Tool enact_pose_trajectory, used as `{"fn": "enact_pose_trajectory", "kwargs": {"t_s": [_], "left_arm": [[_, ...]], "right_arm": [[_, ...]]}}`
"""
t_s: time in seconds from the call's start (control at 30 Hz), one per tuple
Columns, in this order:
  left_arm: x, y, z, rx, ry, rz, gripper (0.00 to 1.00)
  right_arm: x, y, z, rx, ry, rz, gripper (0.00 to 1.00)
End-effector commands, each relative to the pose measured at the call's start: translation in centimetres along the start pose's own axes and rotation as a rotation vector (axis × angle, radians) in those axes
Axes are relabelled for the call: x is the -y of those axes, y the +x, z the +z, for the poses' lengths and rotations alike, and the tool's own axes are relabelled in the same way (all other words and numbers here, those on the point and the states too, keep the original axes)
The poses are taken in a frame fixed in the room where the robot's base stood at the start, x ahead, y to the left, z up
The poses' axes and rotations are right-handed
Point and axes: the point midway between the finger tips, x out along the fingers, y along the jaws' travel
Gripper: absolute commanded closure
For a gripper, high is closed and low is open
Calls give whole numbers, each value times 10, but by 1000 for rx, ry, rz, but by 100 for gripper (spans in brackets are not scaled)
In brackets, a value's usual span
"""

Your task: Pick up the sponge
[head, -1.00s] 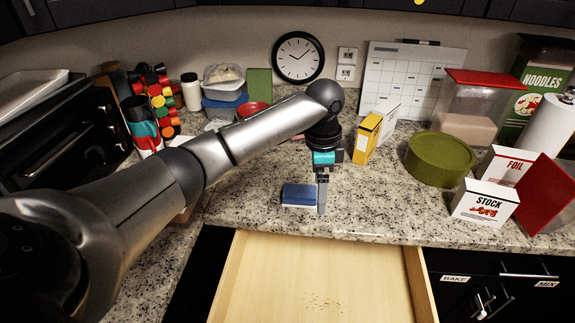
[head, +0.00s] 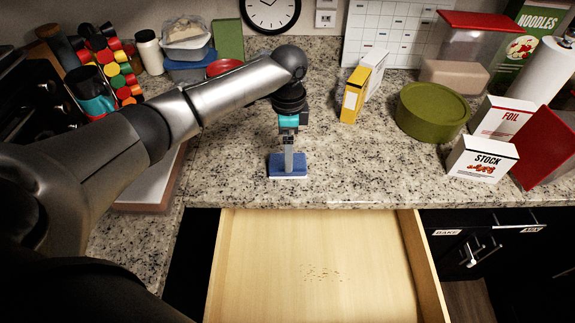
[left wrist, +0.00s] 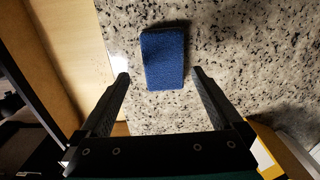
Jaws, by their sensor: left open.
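The blue sponge (head: 277,166) with a white underside lies flat on the granite counter, near its front edge. My left gripper (head: 288,168) points down over it in the head view and hides part of it. In the left wrist view the sponge (left wrist: 164,58) lies ahead of the open fingers of my left gripper (left wrist: 160,74), lined up between them. The jaws are open and empty; whether the fingertips reach down beside the sponge I cannot tell. My right gripper is in neither view.
An open, light wooden drawer (head: 318,265) with crumbs in it juts out below the counter edge. A yellow box (head: 353,95), a green round container (head: 432,112) and a stock box (head: 481,158) stand to the right. The counter around the sponge is clear.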

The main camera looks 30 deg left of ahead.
Motion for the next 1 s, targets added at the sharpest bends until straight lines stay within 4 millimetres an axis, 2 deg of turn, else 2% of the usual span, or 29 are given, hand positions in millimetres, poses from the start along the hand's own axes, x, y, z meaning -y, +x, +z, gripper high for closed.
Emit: {"fn": "enact_pose_trajectory", "kwargs": {"t_s": [0.17,0.4,0.5,0.77,1.0], "left_arm": [[1,12,0,0,-1,1,0],[4,46,1,1,0,2,0],[4,55,1,1,1,1,0],[4,57,0,0,1,0,0],[5,57,1,0,0,0,26]], "right_arm": [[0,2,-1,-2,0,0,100],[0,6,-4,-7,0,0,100],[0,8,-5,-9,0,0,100],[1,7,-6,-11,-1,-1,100],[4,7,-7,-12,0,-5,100]]}}
